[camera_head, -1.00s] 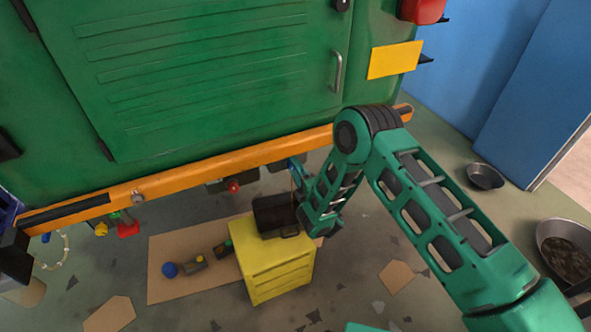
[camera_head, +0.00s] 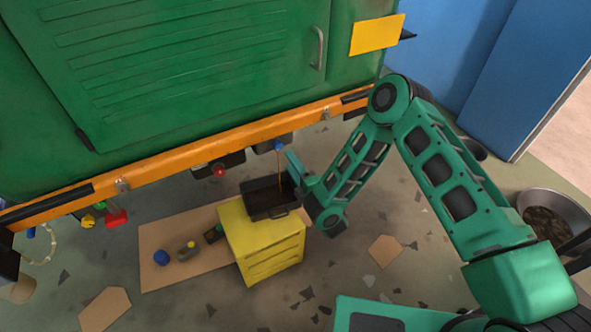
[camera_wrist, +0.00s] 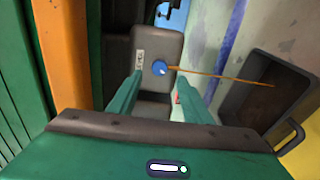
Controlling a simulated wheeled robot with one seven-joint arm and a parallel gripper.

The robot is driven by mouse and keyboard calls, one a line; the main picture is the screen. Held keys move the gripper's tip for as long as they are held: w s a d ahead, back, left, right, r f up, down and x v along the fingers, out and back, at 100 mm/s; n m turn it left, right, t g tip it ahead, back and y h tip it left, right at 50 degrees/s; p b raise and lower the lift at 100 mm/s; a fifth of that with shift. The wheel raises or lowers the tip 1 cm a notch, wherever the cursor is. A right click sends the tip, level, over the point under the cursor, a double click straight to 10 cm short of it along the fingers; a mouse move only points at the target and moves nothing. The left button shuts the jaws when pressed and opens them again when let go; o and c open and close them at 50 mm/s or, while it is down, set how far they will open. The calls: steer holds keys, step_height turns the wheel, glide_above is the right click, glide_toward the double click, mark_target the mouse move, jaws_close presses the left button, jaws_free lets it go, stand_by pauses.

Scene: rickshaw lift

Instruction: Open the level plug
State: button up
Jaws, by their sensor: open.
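A small blue round plug (camera_wrist: 159,68) sits on a grey housing (camera_wrist: 168,45) with a small label (camera_wrist: 139,58), too small to read surely. In the head view the blue plug (camera_head: 278,146) is under the orange bumper. A thin brown line, like a liquid stream, runs from it to the black tray (camera_head: 258,202), whose inside also shows in the wrist view (camera_wrist: 262,105). My gripper (camera_wrist: 160,76) is open and empty. Its green fingers point at the plug, one on each side in the picture; contact cannot be told. In the head view my gripper (camera_head: 289,160) is at the tray's right.
The tray stands on a yellow drawer box (camera_head: 264,245). The orange bumper (camera_head: 200,152) of the green vehicle (camera_head: 190,70) hangs above. A red plug (camera_head: 219,171) is left of the blue one. Small parts lie on cardboard (camera_head: 150,225). A metal bowl (camera_head: 553,212) stands at right.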

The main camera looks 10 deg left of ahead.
steer(key=shift+v, duration=1.15)
